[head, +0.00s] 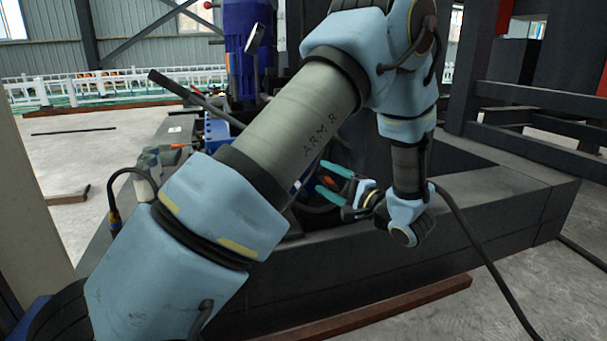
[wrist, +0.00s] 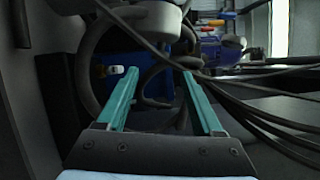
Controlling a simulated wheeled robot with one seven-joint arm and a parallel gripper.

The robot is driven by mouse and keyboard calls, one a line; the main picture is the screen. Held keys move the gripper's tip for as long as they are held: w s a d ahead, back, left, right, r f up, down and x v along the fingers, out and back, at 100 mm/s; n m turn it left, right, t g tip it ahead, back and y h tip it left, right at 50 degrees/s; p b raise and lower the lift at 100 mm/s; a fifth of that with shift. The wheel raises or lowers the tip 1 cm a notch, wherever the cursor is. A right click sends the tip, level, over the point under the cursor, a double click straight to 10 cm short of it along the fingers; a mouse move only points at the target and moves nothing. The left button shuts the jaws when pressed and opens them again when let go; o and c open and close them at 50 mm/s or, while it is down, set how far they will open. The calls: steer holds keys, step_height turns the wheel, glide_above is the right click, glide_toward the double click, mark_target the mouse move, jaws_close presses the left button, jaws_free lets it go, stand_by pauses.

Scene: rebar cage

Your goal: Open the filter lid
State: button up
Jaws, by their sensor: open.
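My gripper (head: 320,178) is open, its two teal fingers pointing left towards the machinery behind my arm. In the wrist view my gripper (wrist: 160,72) is open, with nothing held between its fingers. A blue surface (wrist: 150,82) lies behind the fingers, with a small white and orange fitting (wrist: 112,70) beside the left finger. In the head view my arm hides much of this area.
Dark hoses (wrist: 235,85) loop around and run past the right finger. A blue motor (head: 248,45) stands behind my arm. A low dark steel frame (head: 480,215) runs along the front and right. A brown beam (head: 390,308) lies on the floor before it. Open floor shows at left.

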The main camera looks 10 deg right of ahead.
steer(key=b+x, duration=0.4)
steer(key=x, duration=0.4)
steer(key=shift+w+a, duration=0.2)
steer(key=shift+w, duration=0.1)
steer(key=shift+w+a+r, duration=0.15)
steer(key=shift+w+a, duration=0.15)
steer(key=shift+w, duration=0.25)
steer(key=shift+c, duration=0.3)
jaws_close()
